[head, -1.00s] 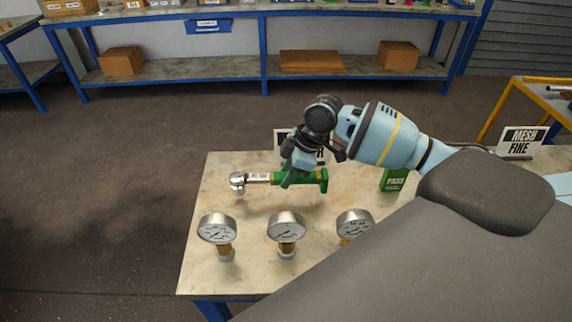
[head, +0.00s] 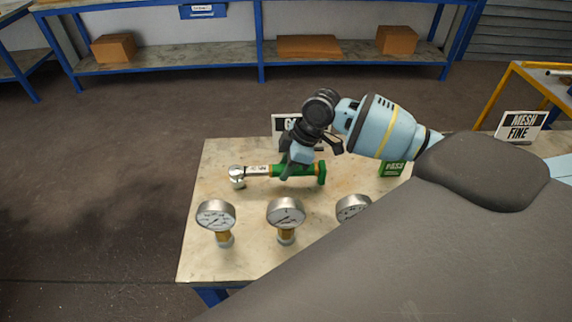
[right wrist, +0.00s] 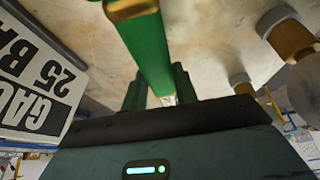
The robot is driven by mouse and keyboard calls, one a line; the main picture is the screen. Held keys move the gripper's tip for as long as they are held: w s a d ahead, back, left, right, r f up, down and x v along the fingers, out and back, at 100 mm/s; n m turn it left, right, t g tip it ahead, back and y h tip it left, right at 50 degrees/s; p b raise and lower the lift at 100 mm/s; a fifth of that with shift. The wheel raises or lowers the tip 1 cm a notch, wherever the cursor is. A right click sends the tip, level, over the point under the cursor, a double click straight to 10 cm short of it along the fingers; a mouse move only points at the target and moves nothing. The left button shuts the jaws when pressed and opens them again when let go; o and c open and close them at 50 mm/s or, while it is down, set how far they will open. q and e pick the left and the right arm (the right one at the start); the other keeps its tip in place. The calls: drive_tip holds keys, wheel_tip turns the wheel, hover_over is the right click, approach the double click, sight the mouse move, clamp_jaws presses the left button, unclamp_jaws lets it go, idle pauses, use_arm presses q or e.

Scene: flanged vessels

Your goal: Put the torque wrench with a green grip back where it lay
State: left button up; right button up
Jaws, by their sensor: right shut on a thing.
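The torque wrench with a green grip (head: 312,171) lies level over the back left part of the table (head: 345,185), its silver head (head: 237,172) pointing left. I cannot tell whether it touches the tabletop. My right gripper (head: 287,172) is above it, shut on the green grip. In the right wrist view the green grip (right wrist: 150,50) runs between my two dark fingers (right wrist: 157,90), and the wrench head is hidden. My left gripper is not in view.
Three pressure gauges (head: 216,215), (head: 286,212), (head: 352,207) stand along the table's front. A white sign (head: 283,124) stands behind the wrench, partly hidden by my gripper. A green PASS box (head: 391,169) is to the right. Bare tabletop lies between wrench and gauges.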

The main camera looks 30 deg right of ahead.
drive_tip(key=shift+f, duration=0.35)
drive_tip(key=o, duration=1.1)
drive_tip(key=shift+c, duration=0.2)
drive_tip(key=shift+o, duration=0.4)
drive_tip(key=shift+f, duration=0.1)
drive_tip(key=v, duration=0.8)
drive_tip(key=shift+a, duration=0.1)
